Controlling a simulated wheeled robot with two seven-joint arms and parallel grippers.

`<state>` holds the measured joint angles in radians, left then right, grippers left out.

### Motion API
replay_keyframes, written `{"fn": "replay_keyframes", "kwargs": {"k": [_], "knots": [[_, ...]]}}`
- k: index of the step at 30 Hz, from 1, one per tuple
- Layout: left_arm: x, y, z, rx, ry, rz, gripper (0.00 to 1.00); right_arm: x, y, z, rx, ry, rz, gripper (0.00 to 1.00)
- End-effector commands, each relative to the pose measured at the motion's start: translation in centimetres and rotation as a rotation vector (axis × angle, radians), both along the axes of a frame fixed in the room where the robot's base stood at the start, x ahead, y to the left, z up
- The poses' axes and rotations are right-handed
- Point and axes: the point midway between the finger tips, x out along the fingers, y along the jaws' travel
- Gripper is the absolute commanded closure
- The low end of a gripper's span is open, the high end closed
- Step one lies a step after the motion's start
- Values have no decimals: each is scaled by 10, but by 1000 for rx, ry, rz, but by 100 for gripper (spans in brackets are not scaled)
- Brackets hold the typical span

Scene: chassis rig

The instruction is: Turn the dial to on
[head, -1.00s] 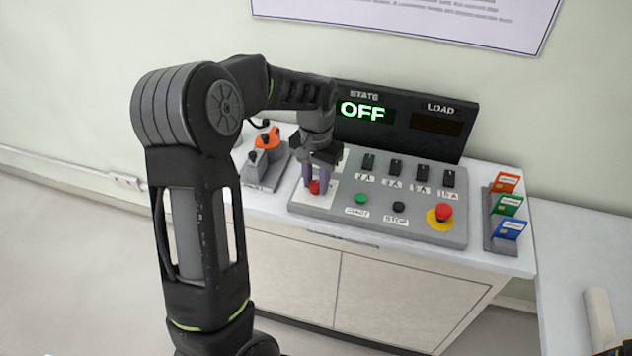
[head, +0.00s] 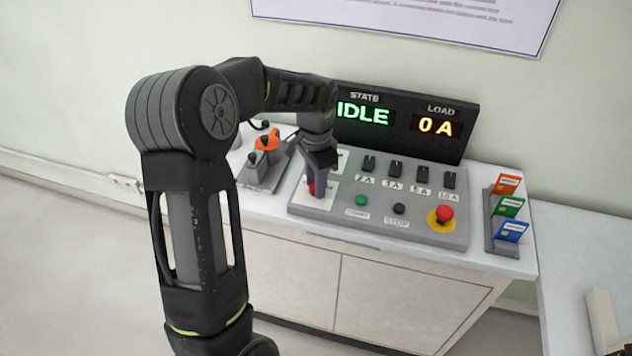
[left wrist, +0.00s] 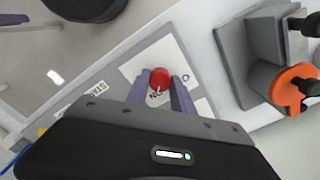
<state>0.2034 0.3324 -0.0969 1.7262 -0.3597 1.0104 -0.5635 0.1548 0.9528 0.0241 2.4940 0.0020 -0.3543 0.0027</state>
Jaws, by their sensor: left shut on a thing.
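The red dial (left wrist: 160,79) sits on a white plate (left wrist: 132,66) at the left end of the grey control panel (head: 336,210). In the left wrist view my left gripper (left wrist: 162,84) is shut on the dial, one purple finger on each side. A white mark shows on the dial, near the plate's partly hidden lettering, which seems to read "ON". In the head view the gripper and fingers hide most of the dial. The state display (head: 364,114) reads IDLE in green, and the load display (head: 436,126) reads 0 A.
Several black switches (head: 394,172) line the panel's back. In front are a green button (head: 361,200), a black button (head: 399,208) and a red emergency button (head: 445,212). An orange-topped device (head: 268,141) stands close left; a card rack (head: 503,240) stands right.

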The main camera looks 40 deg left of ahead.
Motion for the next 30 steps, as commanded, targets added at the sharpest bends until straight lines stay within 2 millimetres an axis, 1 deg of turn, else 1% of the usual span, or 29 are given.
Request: {"fn": "replay_keyframes", "kwargs": {"k": [6, 7, 15, 22, 25, 28, 30], "knots": [[1, 0, 1, 1, -3, 1, 100, 0, 0, 0, 0, 0, 0, 50], [1, 0, 1, 1, -3, 1, 71, 0, 0, 0, 0, 0, 0, 50], [0, 0, 0, 0, -1, 2, 50, 0, 0, 0, 0, 0, 0, 50], [0, 0, 0, 1, 0, 2, 50, 0, 0, 0, 0, 0, 0, 50], [0, 0, 4, 0, -1, 2, 50, 0, 0, -1, 0, 0, 0, 50], [1, 0, 13, 0, -4, 2, 50, 0, 0, -2, 0, 0, 0, 50], [1, 0, 23, 2, -5, 2, 50, 0, 0, -4, 1, -1, 1, 50]]}}
